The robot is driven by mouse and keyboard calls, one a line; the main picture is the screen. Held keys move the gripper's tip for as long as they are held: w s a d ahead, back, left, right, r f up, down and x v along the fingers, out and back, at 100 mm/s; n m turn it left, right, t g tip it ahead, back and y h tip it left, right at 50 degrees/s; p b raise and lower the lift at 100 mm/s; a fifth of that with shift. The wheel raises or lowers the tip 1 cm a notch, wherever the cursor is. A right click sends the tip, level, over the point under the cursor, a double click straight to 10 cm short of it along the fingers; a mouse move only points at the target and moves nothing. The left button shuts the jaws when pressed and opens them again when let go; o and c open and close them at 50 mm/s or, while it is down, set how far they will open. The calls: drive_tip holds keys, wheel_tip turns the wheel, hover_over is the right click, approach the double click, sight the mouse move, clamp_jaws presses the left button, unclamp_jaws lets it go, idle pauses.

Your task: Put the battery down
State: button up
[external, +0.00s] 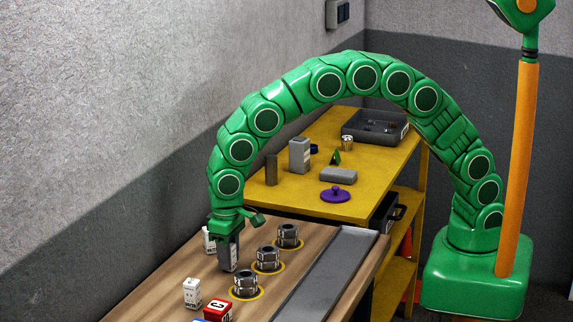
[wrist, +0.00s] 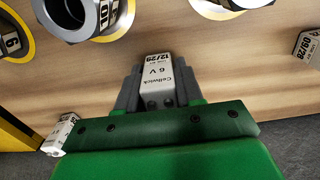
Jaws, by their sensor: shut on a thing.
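The battery (wrist: 160,80), a white block with a label reading Cellwick 6 V 12/29, is between the grey fingers of my gripper (wrist: 160,88) in the wrist view. In the external view my gripper (external: 228,252) points down over the wooden bench (external: 168,262), left of a row of metal hex pieces.
Hex metal pieces (external: 267,260) stand in yellow rings close to the right. White labelled blocks stand behind (external: 209,241) and in front (external: 192,293) of my gripper. A red block (external: 217,310) is nearer. A grey tray (external: 328,275) lies along the right; a yellow table (external: 300,200) stands beyond.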

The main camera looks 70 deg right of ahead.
drive_tip(key=o, duration=1.1)
wheel_tip(320, 180, up, 12)
drive_tip(key=shift+f, duration=0.15)
drive_tip(key=shift+r, duration=0.2)
